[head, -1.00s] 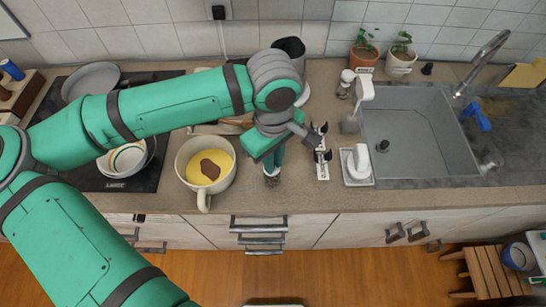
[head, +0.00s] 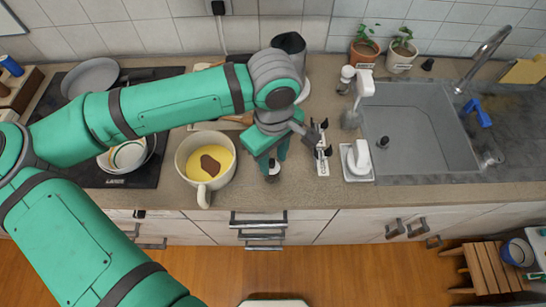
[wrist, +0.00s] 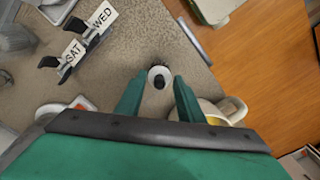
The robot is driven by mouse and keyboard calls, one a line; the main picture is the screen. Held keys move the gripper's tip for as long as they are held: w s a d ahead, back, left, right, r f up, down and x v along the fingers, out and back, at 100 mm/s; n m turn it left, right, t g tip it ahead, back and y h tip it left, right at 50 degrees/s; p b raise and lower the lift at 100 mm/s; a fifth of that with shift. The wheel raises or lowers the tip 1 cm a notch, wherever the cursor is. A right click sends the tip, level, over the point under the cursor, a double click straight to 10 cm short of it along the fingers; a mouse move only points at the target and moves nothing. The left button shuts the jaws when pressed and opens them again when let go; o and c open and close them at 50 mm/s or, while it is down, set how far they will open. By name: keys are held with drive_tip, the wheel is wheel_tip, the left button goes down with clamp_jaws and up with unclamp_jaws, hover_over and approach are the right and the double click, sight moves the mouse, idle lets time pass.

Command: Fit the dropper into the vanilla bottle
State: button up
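A small round white thing with a black top (wrist: 159,78) stands on the counter, seen from above between and just beyond my fingertips in the wrist view. It appears to be the vanilla bottle with the dropper's black bulb in its mouth; how deep the dropper sits cannot be told. In the head view its white and dark parts (head: 273,168) show low between my fingers. My gripper (wrist: 158,88) has its two green fingers apart, with a visible gap on both sides of the black top. It also shows in the head view (head: 272,160).
A cream pot of yellow liquid (head: 186,170) stands close on the left. Black clips with day cards (head: 322,158) and a white dispenser on a tray (head: 358,163) are to the right, before the sink (head: 415,125). The counter's front edge is near.

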wheel_tip(320, 180, up, 10)
drive_tip(key=shift+r, duration=0.2)
idle(0.4)
